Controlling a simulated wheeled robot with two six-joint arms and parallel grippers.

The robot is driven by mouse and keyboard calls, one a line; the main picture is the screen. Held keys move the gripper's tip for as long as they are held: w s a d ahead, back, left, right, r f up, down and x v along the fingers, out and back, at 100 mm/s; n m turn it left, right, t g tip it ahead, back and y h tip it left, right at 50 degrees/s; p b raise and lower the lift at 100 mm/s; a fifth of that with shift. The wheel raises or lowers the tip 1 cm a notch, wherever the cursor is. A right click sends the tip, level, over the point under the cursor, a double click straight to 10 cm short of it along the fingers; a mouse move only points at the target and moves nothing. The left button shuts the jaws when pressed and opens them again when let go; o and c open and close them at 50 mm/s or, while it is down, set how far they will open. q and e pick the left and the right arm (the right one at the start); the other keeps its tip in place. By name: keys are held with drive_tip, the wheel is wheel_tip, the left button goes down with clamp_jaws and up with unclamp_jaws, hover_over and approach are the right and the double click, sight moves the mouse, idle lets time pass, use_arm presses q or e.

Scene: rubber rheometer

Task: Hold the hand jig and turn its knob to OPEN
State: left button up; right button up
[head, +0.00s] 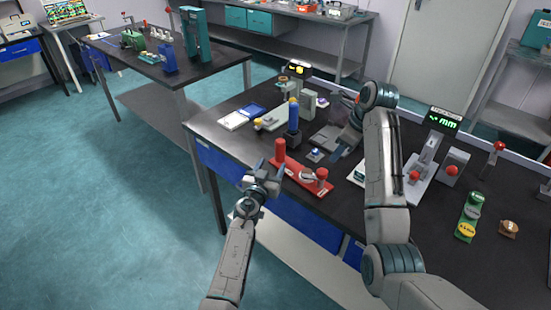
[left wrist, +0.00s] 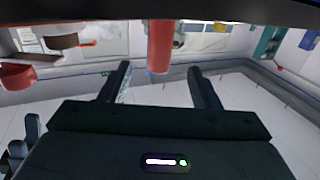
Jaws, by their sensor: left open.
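A red jig with an upright red post (head: 280,151) and a round red-and-grey knob (head: 321,174) on a flat red base (head: 299,178) stands at the near edge of the black bench; I take it to be the hand jig. The lettering at the knob is too small to read. My left gripper (head: 268,168) is open and empty, just off the bench edge, left of the post and apart from it. In the left wrist view the red post (left wrist: 160,45) appears between and beyond the open fingers (left wrist: 157,80). My right gripper (head: 342,142) hangs over the bench behind the jig; its finger gap is unclear.
A gauge with a lit display (head: 443,118) and a green-yellow block (head: 469,214) are to the right. The floor (head: 160,200) left of the bench is clear.

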sight(278, 153)
use_arm(q)
drive_tip(key=shift+x, duration=4.8)
drive_tip(key=shift+c, duration=0.5)
